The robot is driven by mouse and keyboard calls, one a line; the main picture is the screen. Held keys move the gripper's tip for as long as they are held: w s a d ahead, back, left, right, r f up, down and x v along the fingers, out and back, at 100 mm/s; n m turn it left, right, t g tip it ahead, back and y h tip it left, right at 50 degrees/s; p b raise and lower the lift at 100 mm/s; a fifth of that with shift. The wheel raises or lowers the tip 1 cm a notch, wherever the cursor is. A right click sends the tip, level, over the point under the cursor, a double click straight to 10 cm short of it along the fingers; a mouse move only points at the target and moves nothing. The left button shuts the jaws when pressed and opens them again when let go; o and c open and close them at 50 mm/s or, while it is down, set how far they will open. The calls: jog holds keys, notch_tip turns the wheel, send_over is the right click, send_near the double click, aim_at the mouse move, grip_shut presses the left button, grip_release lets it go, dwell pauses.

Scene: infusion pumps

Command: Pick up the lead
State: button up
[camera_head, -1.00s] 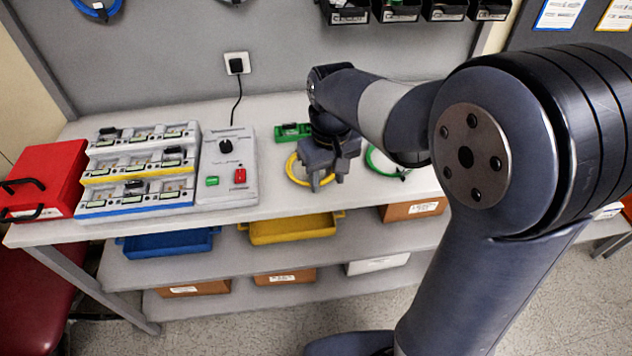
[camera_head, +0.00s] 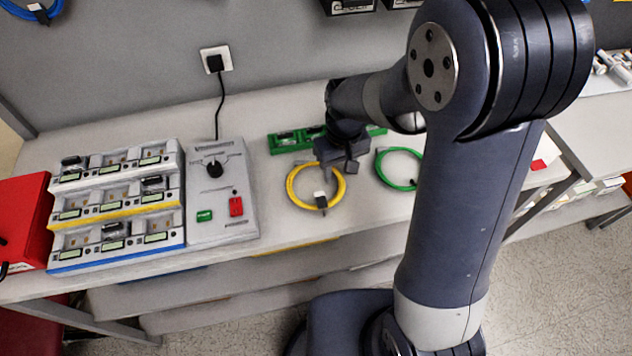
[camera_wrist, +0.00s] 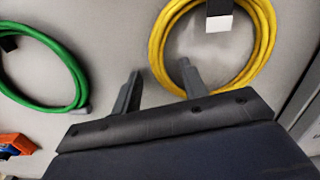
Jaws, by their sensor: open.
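A coiled yellow lead (camera_head: 291,186) lies on the bench, with a white and black end (camera_head: 321,201) at its near side. A coiled green lead (camera_head: 380,170) lies to its right. My gripper (camera_head: 340,168) is open and empty above the bench, by the yellow coil's right far side in the head view. In the wrist view, my gripper (camera_wrist: 160,78) has its fingers spread apart. The right finger overlaps the inside of the yellow coil (camera_wrist: 158,42) and the left one is outside it. The green coil (camera_wrist: 76,72) is at left. Finger height above the bench is unclear.
A grey box (camera_head: 215,170) with a knob and green and red parts stands left of the yellow lead. Left of it is a tiered rack (camera_head: 120,205), then a red case (camera_head: 25,220). A green strip (camera_head: 290,141) lies behind the coils.

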jog(key=shift+c, duration=0.4)
grip_shut()
jog(key=shift+r, duration=0.1)
notch_tip(320, 180, up, 10)
dwell(0.4)
